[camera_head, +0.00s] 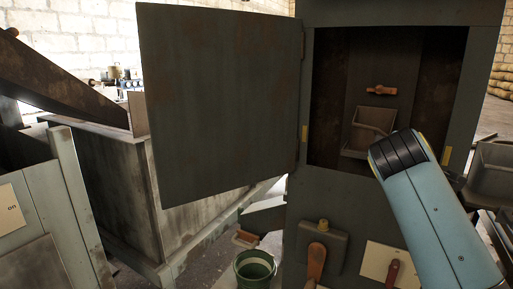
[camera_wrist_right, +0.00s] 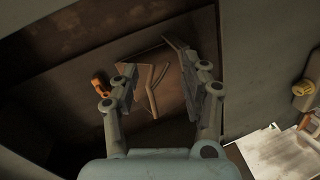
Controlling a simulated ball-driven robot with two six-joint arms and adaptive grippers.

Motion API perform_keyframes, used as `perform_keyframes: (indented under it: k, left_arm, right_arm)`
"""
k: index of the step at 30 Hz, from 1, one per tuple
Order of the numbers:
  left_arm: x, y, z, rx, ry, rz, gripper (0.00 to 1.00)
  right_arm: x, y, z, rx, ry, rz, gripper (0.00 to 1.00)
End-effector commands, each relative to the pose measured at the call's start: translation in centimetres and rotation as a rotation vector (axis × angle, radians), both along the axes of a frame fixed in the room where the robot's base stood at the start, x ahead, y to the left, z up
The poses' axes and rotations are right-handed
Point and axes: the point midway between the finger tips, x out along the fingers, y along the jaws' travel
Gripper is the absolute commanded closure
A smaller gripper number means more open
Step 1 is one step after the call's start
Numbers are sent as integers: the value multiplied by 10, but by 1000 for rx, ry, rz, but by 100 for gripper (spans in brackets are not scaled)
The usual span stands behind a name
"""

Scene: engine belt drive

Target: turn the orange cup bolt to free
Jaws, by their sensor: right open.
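The orange cup bolt (camera_head: 381,90) is a small crosswise handle on the back wall inside the open cabinet, above a grey cup (camera_head: 355,142). The cup (camera_wrist_right: 150,80) lies behind and between the fingers there. My right gripper (camera_wrist_right: 160,75) is open, with nothing seen held between its fingers. In the head view my right arm reaches toward the cabinet opening from the lower right, and its fingers are hidden. My left gripper is not in view.
The cabinet door (camera_head: 220,100) stands open to the left. A green bucket (camera_head: 255,270) stands on the floor. A grey bin (camera_head: 492,170) is at right.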

Motion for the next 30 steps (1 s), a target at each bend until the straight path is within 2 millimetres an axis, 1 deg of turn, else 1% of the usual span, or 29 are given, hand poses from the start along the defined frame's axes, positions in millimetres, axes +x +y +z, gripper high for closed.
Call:
perform_keyframes:
  k: [1, 2, 3, 5, 6, 8, 9, 12, 15, 18, 24, 26, 27, 30]
  left_arm:
    - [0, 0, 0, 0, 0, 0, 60]
    - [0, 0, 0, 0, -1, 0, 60]
    - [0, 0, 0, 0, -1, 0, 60]
    - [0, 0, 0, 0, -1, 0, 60]
    - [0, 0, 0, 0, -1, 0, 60]
    - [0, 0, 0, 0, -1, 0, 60]
    - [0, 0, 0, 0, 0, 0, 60]
    - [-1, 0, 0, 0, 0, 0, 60]
    - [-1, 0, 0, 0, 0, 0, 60]
    - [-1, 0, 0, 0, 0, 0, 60]
    - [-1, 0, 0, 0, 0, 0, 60]
    - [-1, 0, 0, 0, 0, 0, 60]
    - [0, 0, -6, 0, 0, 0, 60]
    - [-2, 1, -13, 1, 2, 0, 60]
  right_arm:
    - [-32, -8, -34, 103, 33, -30, 54]
    - [-51, -12, -51, 171, 48, -48, 54]
    - [-76, -14, -73, 261, 72, -74, 54]
    - [-116, -14, -103, 394, 112, -114, 54]
    - [-142, -12, -119, 474, 140, -140, 54]
    - [-177, -7, -137, 578, 183, -175, 54]
    - [-198, -4, -147, 635, 209, -197, 54]
    - [-241, 6, -162, 750, 269, -241, 54]
    - [-278, 16, -171, 838, 326, -279, 54]
    - [-311, 25, -176, 910, 381, -315, 54]
    - [-370, 44, -178, 1025, 490, -381, 54]
    - [-386, 49, -178, 1052, 521, -399, 54]
    - [-378, 48, -197, 1049, 519, -401, 54]
    - [-372, 45, -229, 1047, 525, -410, 54]
